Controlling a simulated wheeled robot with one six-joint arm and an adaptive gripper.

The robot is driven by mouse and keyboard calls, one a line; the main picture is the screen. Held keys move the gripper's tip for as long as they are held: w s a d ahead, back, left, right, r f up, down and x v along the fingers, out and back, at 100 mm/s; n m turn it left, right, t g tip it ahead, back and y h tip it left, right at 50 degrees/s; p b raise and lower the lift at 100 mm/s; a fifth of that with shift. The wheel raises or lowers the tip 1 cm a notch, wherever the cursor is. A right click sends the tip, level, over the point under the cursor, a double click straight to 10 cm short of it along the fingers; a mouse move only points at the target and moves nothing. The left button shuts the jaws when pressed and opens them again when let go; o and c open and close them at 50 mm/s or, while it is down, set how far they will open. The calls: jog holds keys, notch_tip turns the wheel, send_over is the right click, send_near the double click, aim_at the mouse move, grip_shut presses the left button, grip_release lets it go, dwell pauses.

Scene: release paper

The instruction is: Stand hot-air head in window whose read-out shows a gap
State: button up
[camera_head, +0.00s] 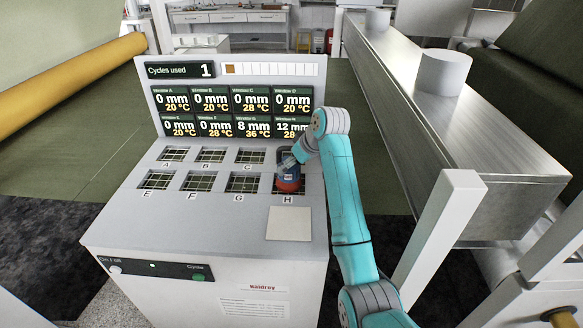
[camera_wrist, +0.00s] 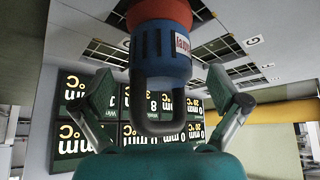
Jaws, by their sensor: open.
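The hot-air head (camera_head: 289,179), blue with a red lower part, stands upright at window H (camera_head: 303,184) in the head view, covering most of that opening. In the wrist view the hot-air head (camera_wrist: 160,45) shows upside down with its dark loop handle. My gripper (camera_head: 289,161) is open at its top; in the wrist view the jaws (camera_wrist: 160,95) are on either side of the handle, apart from it. The read-out panel (camera_head: 236,112) shows 8 mm, 36 °C for G and 12 mm, 28 °C for H. Windows A to F read 0 mm.
The other windows, such as G (camera_head: 243,183), are bare grids. A pale square plate (camera_head: 289,223) lies in front of H. The cycle counter (camera_head: 181,70) reads 1. A metal beam (camera_head: 440,120) runs along the right, close to my arm. A yellow roll (camera_head: 75,80) is at left.

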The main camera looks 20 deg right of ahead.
jog(key=v, duration=0.9)
jog(key=shift+s+r, duration=0.2)
jog(key=shift+r, duration=0.05)
